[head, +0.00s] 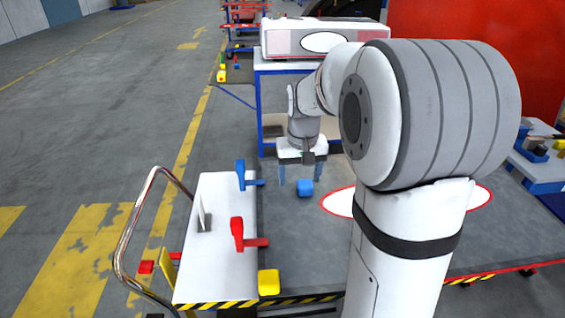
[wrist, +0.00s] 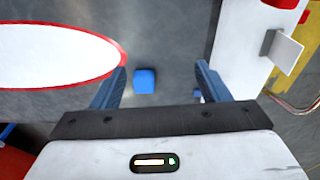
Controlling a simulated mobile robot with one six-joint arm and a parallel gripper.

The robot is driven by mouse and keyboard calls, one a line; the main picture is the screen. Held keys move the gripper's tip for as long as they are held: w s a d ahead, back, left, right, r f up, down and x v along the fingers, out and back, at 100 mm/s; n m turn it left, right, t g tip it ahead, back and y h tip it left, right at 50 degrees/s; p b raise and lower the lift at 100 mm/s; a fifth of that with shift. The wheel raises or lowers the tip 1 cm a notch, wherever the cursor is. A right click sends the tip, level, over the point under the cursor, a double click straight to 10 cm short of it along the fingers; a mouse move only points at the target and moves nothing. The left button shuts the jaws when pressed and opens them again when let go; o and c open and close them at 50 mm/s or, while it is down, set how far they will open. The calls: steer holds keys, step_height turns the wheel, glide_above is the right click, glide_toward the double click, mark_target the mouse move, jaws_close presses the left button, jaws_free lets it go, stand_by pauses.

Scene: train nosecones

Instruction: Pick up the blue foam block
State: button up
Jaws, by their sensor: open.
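The blue foam block (head: 305,187) is a small blue cube on the grey surface in the middle of the head view. It also shows in the wrist view (wrist: 145,80), between the two fingers and nearer the left one. My gripper (head: 296,182) is open and empty, with its fingers pointing down. In the head view the block appears between the fingers, close to the right one. In the wrist view my gripper (wrist: 162,75) spans the block with gaps on both sides. I cannot tell how far the fingertips are above the surface.
A white cart top (head: 215,270) stands at the left, with a blue clamp-like piece (head: 241,175), a red one (head: 238,235) and a metal handrail (head: 125,235). A yellow block (head: 268,282) is at the front. A white red-rimmed oval (head: 340,202) lies beside the block. A blue-framed table (head: 258,105) stands behind.

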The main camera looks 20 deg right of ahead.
steer(key=g+p, duration=0.1)
steer(key=p, duration=0.1)
glide_above(305, 183)
steer(key=shift+m, duration=0.4)
steer(key=f, duration=0.6)
steer(key=shift+s+d, duration=0.15)
steer(key=shift+s, duration=0.1)
steer(key=shift+w+d+f, duration=0.1)
steer(key=shift+f, duration=0.1)
steer(key=f+p, duration=0.1)
steer(key=f, duration=0.3)
steer(key=f+p, duration=0.1)
steer(key=f, duration=0.2)
steer(key=shift+w+f, duration=0.2)
steer(key=shift+f, duration=0.2)
steer(key=shift+c, duration=0.2)
steer(key=c, duration=1)
steer(key=shift+r, duration=0.15)
